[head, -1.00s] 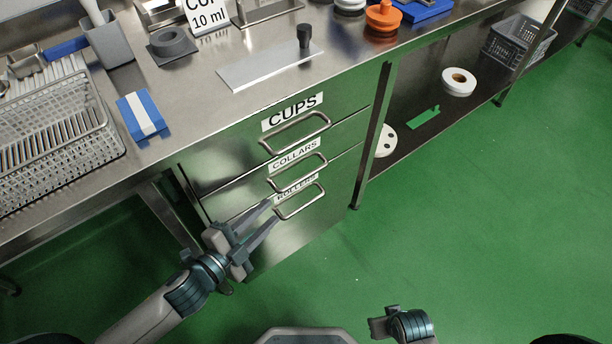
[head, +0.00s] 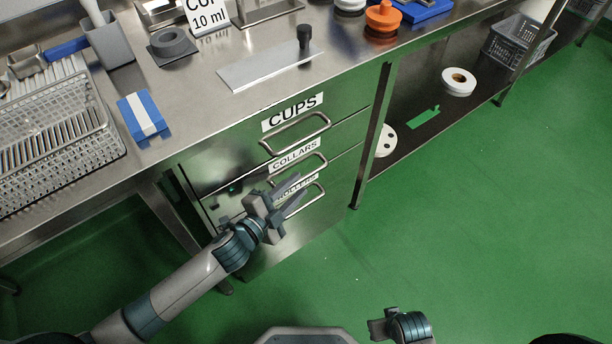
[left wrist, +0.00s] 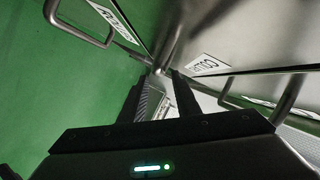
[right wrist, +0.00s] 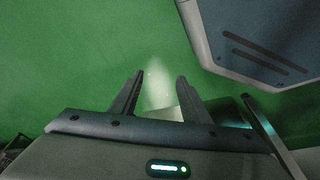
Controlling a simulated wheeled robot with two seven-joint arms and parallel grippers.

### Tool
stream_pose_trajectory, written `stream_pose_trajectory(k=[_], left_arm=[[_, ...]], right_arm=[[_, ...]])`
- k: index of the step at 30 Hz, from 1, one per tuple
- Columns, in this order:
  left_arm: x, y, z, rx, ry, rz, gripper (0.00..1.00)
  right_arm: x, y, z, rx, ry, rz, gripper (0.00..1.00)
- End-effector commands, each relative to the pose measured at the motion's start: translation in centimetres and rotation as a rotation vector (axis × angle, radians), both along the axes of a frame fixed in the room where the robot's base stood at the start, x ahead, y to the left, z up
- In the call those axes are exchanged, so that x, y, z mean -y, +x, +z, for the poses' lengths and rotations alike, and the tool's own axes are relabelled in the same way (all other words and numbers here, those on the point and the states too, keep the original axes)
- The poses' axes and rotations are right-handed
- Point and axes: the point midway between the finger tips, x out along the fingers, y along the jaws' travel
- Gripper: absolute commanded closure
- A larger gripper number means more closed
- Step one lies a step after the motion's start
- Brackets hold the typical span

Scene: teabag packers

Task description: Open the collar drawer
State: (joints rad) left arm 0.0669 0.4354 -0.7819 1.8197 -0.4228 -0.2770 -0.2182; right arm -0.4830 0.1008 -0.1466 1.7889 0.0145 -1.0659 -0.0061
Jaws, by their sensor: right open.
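The steel drawer unit has a drawer marked COLLARS in the middle, with a white label (head: 295,154) and a bar handle (head: 318,158). Its front looks flush with the drawers above and below. My left gripper (head: 303,187) is open in front of the unit, just below the collar handle, its fingers overlapping the lowest drawer's handle in the head view. In the left wrist view the two fingers (left wrist: 155,88) stand apart, with labels and handles around them; I cannot tell whether they touch a handle. My right gripper (right wrist: 160,95) is open and empty over the floor.
The CUPS drawer handle (head: 300,132) juts out above. The lowest drawer's handle (head: 314,203) is partly hidden by my left gripper. The worktop above holds a white basket (head: 60,165) and a blue box (head: 143,118). The green floor (head: 450,230) to the right is clear.

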Motion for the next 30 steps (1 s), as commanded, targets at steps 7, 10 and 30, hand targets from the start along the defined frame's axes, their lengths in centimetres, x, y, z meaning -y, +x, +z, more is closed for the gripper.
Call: stream_pose_trajectory(k=[7,10,30], left_arm=[[2.2,3.1,-0.8,0.001,-0.001,0.000,0.71],[2.7,3.8,-1.0,0.001,0.000,0.001,0.71],[3.0,4.4,-1.2,0.000,0.000,0.000,1.00]], right_arm=[[0.0,0.4,0.4,0.005,0.000,0.000,0.58],[-0.1,0.7,0.8,0.013,0.001,0.000,0.58],[0.0,0.4,0.8,0.008,0.001,-0.001,0.58]])
